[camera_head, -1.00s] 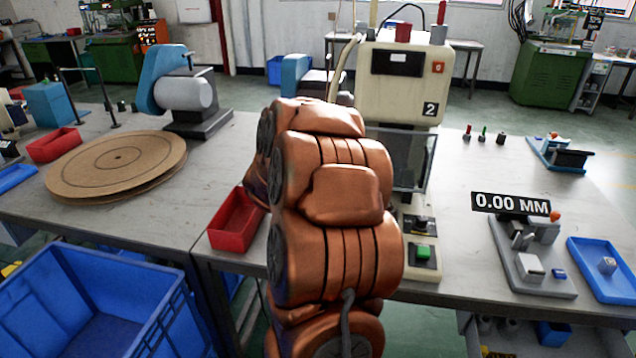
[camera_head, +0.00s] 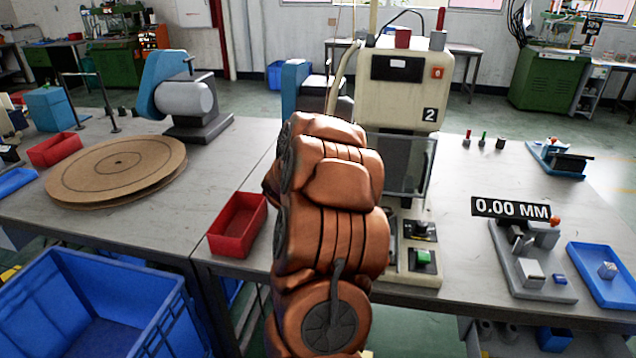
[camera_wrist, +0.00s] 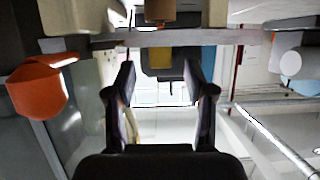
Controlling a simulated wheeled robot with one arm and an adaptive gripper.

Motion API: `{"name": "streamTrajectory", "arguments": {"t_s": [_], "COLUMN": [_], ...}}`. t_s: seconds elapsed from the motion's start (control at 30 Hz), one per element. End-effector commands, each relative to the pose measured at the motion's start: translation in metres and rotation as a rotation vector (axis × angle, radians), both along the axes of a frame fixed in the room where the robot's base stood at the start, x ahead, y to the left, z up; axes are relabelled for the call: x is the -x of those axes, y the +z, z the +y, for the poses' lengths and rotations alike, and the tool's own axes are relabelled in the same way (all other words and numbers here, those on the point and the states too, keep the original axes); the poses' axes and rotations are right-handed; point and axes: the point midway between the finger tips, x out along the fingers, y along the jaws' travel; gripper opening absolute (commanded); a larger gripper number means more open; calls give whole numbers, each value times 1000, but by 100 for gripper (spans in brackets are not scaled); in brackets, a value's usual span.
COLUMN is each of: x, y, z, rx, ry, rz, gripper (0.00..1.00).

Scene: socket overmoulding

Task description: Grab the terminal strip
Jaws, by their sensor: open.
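I cannot make out a terminal strip in either view. My gripper (camera_wrist: 160,88) shows in the wrist view with its two dark fingers apart and nothing visible between them. In the head view my copper-coloured arm stands in front of the beige machine marked 2 (camera_head: 398,95), and its gripper end is hidden. The arm covers part of the machine's left side and base.
A red bin (camera_head: 238,226) stands left of my arm, with a cardboard disc (camera_head: 117,170) farther left. A blue crate (camera_head: 50,300) is at the lower left. A grey fixture (camera_head: 535,255) and blue tray (camera_head: 590,287) sit at the right. Table between machine and fixture is clear.

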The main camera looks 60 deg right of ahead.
Motion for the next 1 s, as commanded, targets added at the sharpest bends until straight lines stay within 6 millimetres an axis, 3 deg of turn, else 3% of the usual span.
{"name": "streamTrajectory", "arguments": {"t_s": [0.2, 0.47, 1.0], "x": [-6, -7, -7], "y": [-7, -8, -8], "z": [-17, -18, -17], "rx": [1, 1, -1], "ry": [-1, 0, 0], "rz": [1, 1, 1], "gripper": [54, 54, 0]}}
